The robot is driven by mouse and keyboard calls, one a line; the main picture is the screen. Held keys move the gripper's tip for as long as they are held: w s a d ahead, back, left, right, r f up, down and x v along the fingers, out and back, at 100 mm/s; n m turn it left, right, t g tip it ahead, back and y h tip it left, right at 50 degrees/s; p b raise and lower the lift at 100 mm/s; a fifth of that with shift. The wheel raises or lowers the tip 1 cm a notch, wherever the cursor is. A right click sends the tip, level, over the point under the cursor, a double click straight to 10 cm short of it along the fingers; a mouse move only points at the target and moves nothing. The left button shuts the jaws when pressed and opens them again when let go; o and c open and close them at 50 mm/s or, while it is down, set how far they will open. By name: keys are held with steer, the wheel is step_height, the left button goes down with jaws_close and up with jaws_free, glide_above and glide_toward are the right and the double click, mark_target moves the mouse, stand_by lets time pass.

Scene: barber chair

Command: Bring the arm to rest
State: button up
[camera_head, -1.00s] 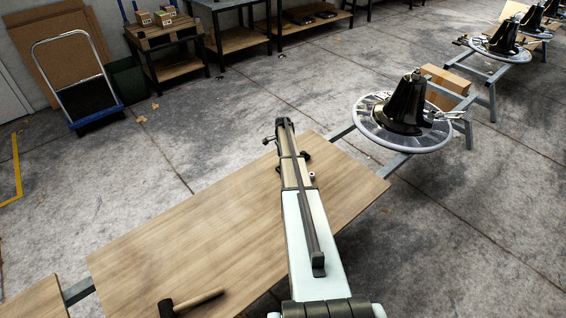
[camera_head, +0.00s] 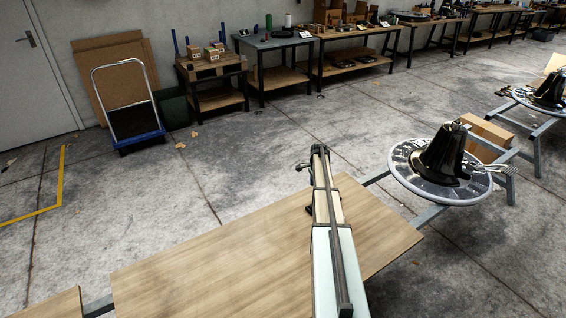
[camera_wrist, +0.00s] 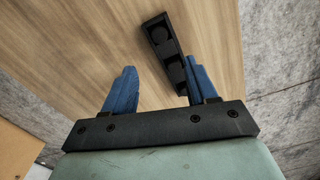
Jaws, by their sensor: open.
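My gripper (camera_wrist: 160,66) shows in the wrist view with its two blue fingers apart. It points toward the wooden board (camera_wrist: 75,50). A black part with round recesses (camera_wrist: 165,48) lies beyond the fingers, partly behind the right finger; I cannot tell whether it touches it. Nothing is clearly held. In the head view my arm reaches up from the bottom over the wooden board (camera_head: 220,265), and my gripper's fingers cannot be made out there.
A round metal base with a black cone (camera_head: 440,165) stands right of the board on a grey frame. A cardboard box (camera_head: 487,138) is behind it. A hand trolley (camera_head: 130,100) and workbenches (camera_head: 275,42) line the back. Open concrete floor lies between.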

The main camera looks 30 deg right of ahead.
steer(key=s+a+f+n+g, duration=0.1)
steer(key=s+a+f+n, duration=0.2)
steer(key=s+a, duration=0.7)
steer(key=s+a+f+n, duration=0.3)
steer(key=s+a+n, duration=0.4)
steer(key=s+a, duration=0.4)
steer(key=s+a+f+n+g+y, duration=0.1)
steer(key=s+a+f+n, duration=0.3)
steer(key=s+a, duration=0.6)
steer(key=shift+s+a+n+g, duration=0.15)
steer(key=shift+a+n, duration=0.35)
steer(key=shift+a, duration=0.3)
steer(key=shift+s+a+n+g, duration=0.15)
steer(key=shift+a+n, duration=0.35)
steer(key=shift+a, duration=0.3)
steer(key=s+a+f+n+g, duration=0.2)
steer(key=s+a, duration=0.7)
steer(key=s, duration=0.2)
steer(key=s+a+f+n+g+h, duration=0.1)
steer(key=s+a+f+n+g, duration=0.1)
steer(key=s+a, duration=0.8)
steer(key=shift+s+a+f+n, duration=0.25)
steer(key=shift+s+f+n, duration=0.25)
steer(key=shift+s, duration=0.15)
